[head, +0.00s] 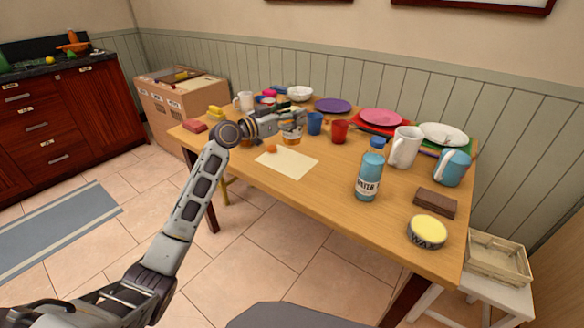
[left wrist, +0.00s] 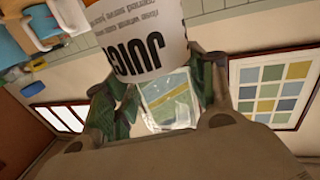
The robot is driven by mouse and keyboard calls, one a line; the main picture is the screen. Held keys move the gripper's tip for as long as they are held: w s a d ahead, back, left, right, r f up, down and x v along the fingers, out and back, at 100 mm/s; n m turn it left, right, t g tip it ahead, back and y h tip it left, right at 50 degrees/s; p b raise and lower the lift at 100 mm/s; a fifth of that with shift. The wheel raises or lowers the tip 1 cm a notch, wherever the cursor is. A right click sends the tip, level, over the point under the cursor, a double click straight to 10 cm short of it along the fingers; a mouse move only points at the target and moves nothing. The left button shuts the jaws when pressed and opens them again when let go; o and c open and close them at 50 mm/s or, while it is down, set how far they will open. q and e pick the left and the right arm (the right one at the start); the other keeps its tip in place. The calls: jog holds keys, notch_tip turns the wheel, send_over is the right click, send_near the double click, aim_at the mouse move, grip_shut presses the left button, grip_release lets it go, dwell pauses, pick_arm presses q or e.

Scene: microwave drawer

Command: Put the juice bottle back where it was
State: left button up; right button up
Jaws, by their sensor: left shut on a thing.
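My left gripper (head: 293,121) reaches over the far left part of the wooden table (head: 318,190). In the left wrist view its fingers (left wrist: 158,92) are closed around the juice bottle (left wrist: 140,38), whose white label reads "JUICE" in dark letters. The wrist picture is tilted, so I cannot tell the bottle's exact lean or whether its base touches the table. In the head view the bottle is small and mostly hidden by the gripper. My right gripper is not in view.
A cream sheet (head: 287,163) lies in front of the gripper. Blue (head: 315,123) and red (head: 339,132) cups stand right of it. A blue bottle (head: 369,178), white pitcher (head: 404,147), brown block (head: 435,203) and round tin (head: 427,232) occupy the right side. The front middle is clear.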

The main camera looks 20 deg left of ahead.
aim_at(292, 142)
pick_arm(q)
notch_tip(292, 142, down, 4)
jog(key=shift+f+b, duration=0.1)
jog(key=shift+b, duration=0.55)
jog(key=shift+f, duration=0.4)
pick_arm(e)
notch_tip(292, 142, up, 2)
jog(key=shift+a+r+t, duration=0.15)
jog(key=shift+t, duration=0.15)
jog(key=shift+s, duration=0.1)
pick_arm(q)
notch_tip(292, 142, down, 4)
jog(key=shift+f+b, duration=0.2)
jog(key=shift+b, duration=0.55)
jog(key=shift+f, duration=0.3)
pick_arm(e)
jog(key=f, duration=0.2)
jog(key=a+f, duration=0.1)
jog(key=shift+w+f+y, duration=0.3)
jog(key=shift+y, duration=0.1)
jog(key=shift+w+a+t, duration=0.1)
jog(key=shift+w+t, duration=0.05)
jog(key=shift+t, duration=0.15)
